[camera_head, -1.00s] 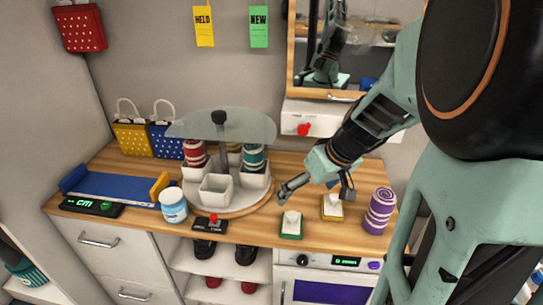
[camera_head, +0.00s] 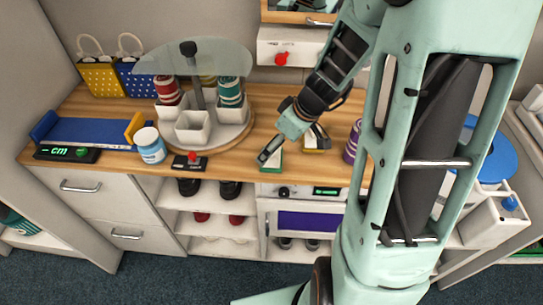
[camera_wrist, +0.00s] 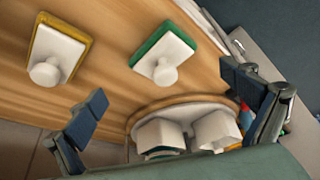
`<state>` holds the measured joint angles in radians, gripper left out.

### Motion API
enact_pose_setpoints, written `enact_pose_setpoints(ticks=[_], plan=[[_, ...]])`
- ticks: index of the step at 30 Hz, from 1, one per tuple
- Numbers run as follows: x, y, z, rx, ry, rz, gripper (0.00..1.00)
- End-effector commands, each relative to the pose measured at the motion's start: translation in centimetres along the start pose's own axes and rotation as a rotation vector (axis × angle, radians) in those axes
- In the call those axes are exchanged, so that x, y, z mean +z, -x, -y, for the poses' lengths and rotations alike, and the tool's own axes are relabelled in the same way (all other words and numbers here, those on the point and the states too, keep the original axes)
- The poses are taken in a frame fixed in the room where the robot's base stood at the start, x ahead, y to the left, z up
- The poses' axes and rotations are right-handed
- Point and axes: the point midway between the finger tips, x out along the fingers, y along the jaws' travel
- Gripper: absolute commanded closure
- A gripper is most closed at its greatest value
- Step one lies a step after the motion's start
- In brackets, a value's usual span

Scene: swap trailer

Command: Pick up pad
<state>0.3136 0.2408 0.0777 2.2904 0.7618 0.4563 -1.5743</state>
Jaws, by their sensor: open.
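Two pads with white knobbed tops lie on the wooden counter. The green-edged pad (camera_head: 271,164) is partly covered by a finger in the head view. It shows fully in the wrist view (camera_wrist: 160,55), ahead of and between the fingers. The yellow-edged pad (camera_head: 313,150) is mostly hidden behind my gripper in the head view. In the wrist view the yellow-edged pad (camera_wrist: 58,50) lies at the upper left, beyond the left finger. My gripper (camera_head: 296,146) is open and empty above the two pads. Its spread fingers also show in the wrist view (camera_wrist: 165,95).
A round carousel (camera_head: 235,135) with white cups and a glass top stands left of my gripper. A purple striped spool (camera_head: 353,142) stands to the right, partly behind my arm. A red-button box (camera_head: 190,162) and white-blue jar (camera_head: 150,146) sit near the front edge.

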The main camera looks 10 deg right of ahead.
Motion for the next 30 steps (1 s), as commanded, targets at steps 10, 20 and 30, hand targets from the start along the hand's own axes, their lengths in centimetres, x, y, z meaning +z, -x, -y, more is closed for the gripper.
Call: enact_pose_setpoints(ticks=[10, 20, 30], plan=[[0.3, -4.3, 0.8, -0.004, 0.000, 0.002, 0.02], [0.3, -4.7, 0.7, -0.001, -0.001, 0.001, 0.03], [0.3, -4.7, 0.7, -0.001, -0.001, 0.001, 0.40]])
